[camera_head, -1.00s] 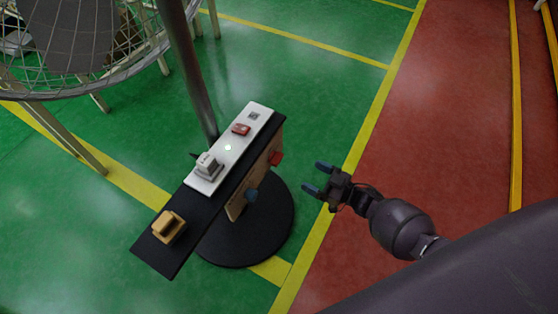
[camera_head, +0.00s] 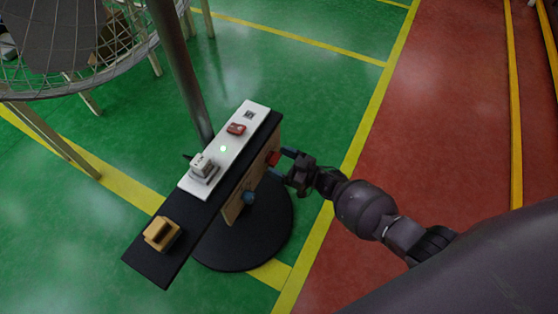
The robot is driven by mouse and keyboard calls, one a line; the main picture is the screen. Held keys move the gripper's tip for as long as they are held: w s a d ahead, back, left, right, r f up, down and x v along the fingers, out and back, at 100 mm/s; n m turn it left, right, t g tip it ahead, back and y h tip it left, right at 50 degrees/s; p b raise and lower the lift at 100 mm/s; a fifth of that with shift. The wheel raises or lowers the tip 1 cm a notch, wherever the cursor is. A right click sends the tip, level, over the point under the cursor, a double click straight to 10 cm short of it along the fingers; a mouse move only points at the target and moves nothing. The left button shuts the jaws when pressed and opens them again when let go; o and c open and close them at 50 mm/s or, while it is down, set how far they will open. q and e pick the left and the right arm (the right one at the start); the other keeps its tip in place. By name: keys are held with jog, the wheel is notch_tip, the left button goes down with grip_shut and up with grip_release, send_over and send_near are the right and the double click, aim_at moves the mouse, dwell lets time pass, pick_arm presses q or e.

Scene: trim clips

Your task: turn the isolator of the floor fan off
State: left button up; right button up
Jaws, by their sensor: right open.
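A black shelf board (camera_head: 200,222) on a pole carries a white plate (camera_head: 232,155) with a red rocker-like part (camera_head: 236,129), a small green light (camera_head: 223,148) and a pale grey block (camera_head: 203,168). On the wooden side panel (camera_head: 233,207) below the board are a red knob (camera_head: 272,158) and a blue knob (camera_head: 249,197). I cannot tell from labels which part is the isolator. My right gripper (camera_head: 280,164) is open, with its blue fingertips right at the red knob; whether they touch it is unclear. My left gripper is out of view.
A yellow block (camera_head: 161,234) sits at the board's near end. The metal pole (camera_head: 183,70) rises behind the board from a round black base (camera_head: 262,235). A wire-caged round fan (camera_head: 75,40) stands at the upper left. The red floor at right is open.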

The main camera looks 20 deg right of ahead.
jog(key=shift+w+a, duration=0.15)
jog(key=c, duration=0.9)
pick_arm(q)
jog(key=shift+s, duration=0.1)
pick_arm(e)
jog(key=shift+c, duration=0.2)
